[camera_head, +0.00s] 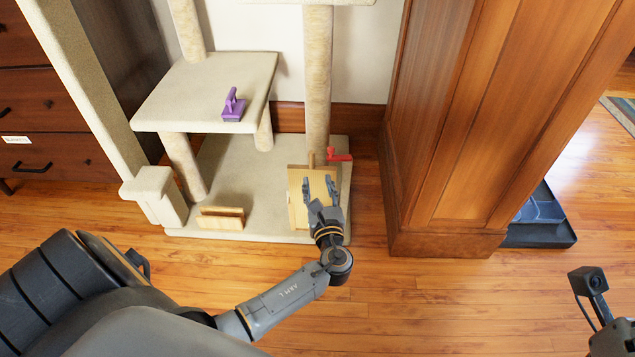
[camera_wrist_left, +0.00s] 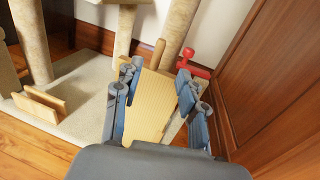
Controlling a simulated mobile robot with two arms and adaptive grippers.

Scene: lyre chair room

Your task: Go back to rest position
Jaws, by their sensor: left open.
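My left gripper (camera_head: 320,192) is open in front of a light wooden box (camera_head: 296,208) on the base of a beige cat tree (camera_head: 250,165). In the left wrist view, the two open fingers (camera_wrist_left: 155,100) frame the box's pale wooden face (camera_wrist_left: 152,98). I cannot tell whether the fingers touch it. A red crank handle (camera_head: 338,155) is at the box's back right; it also shows in the left wrist view (camera_wrist_left: 192,63). The right gripper is not in view; only part of my right arm shows at the lower right edge of the head view.
A purple brush (camera_head: 233,105) sits on the cat tree's middle platform (camera_head: 180,95). A small wooden holder (camera_head: 221,217) lies at the base's front. A wooden pillar (camera_head: 450,130) stands close on the right, with a dark tray (camera_head: 545,225) behind it. The front floor is clear.

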